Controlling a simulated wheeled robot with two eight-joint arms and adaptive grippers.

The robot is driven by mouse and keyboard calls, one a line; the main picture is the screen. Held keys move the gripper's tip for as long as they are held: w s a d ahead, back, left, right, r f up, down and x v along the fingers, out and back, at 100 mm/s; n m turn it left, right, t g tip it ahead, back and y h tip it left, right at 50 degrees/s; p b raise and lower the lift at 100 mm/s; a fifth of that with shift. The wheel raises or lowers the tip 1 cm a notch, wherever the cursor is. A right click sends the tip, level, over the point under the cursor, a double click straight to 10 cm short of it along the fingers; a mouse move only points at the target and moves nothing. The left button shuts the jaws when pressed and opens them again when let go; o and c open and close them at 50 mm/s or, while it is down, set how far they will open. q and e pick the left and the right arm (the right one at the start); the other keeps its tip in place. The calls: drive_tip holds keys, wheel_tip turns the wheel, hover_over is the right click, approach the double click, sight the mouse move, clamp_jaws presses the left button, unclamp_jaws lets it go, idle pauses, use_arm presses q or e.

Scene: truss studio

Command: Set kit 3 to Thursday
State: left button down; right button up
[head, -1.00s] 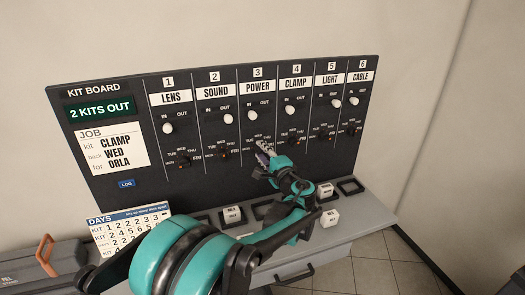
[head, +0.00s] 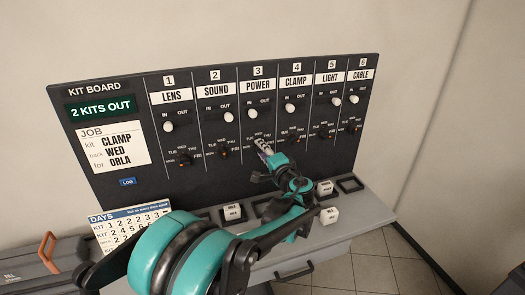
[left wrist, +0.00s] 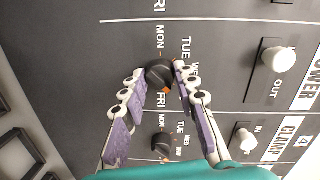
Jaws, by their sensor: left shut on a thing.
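The kit board (head: 120,190) stands upright with six numbered columns. Kit 3 is the POWER column (head: 258,86), with a white IN/OUT knob (head: 252,114) above a black day dial. My left gripper (head: 263,147) is at that dial and hides it in the head view. In the left wrist view, the left gripper (left wrist: 161,84) is shut on the black day dial (left wrist: 158,74), one finger on each side. Orange shows at the dial's edge between FRI and the finger-covered THU side; I cannot tell the exact setting. My right gripper is not in view.
The CLAMP day dial (left wrist: 160,147) is close beside the fingers. A days card (head: 128,226) leans at the left. White labelled blocks (head: 329,217) and dark square frames (head: 350,184) are on the ledge. The display (head: 100,110) reads 2 KITS OUT.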

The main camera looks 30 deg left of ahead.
use_arm(q)
drive_tip(key=c, duration=1.2)
unclamp_jaws()
drive_tip(key=shift+o, duration=0.2)
drive_tip(key=v, duration=1.2)
